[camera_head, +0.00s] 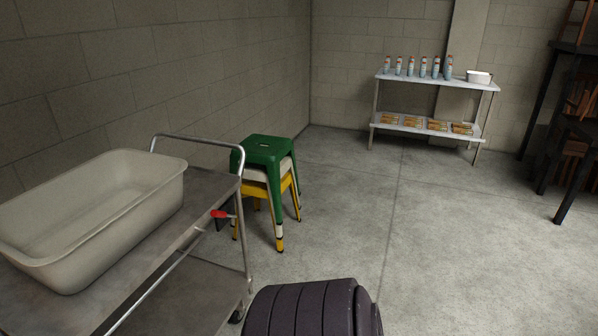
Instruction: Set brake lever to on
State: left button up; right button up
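A metal trolley (197,198) stands at the left, with a tubular push handle at its far end. A small lever with a red grip (220,214) sticks out from the trolley's right side near the far corner, just below the top shelf; it looks like the brake lever. Its red grip points roughly left and its setting cannot be read. A large pale tub (147,212) rests on the top shelf. Neither of my grippers shows in the head view. A dark ribbed part at the bottom middle appears to be mine.
Stacked stools, green (268,150) over white and yellow, stand just beyond the trolley. A shelf table (405,78) with bottles, packs and a white container is at the back wall. Dark wooden furniture (565,130) stands at the right. The middle concrete floor (430,230) is clear.

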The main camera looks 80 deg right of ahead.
aim_at(216, 214)
jog(key=z, duration=2.1)
jog(key=i+l, duration=0.15)
jog(key=l, duration=0.25)
jog(key=i+l, duration=0.1)
jog(key=l, duration=0.25)
jog(key=i+l, duration=0.15)
jog(key=l, duration=0.25)
jog(key=i+l, duration=0.15)
jog(key=l, duration=0.2)
